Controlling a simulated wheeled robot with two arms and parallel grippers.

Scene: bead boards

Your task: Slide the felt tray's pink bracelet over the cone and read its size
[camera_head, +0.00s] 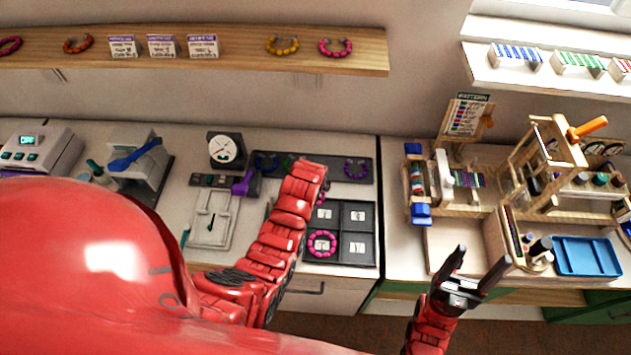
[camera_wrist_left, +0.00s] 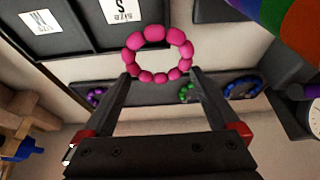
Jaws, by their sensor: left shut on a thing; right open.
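A pink bracelet (camera_wrist_left: 154,34) is between the fingertips of my left gripper (camera_wrist_left: 160,76) in the left wrist view; the gripper is shut on it. In the head view my left arm hides most of that gripper and the bracelet. The dark felt tray (camera_head: 337,178) lies at the back of the counter with blue, green and purple bracelets. A rounded body with purple, green, orange and red bands, probably the cone (camera_wrist_left: 282,18), is at the top right of the left wrist view, apart from the bracelet. My right gripper (camera_head: 482,258) is open and empty.
A size-marked compartment tray (camera_head: 374,262) holds another pink bracelet (camera_head: 322,243) in its front left compartment. A dial gauge (camera_head: 224,150) stands left of the felt tray. A wooden bead rack and blue tray (camera_head: 587,256) occupy the right counter.

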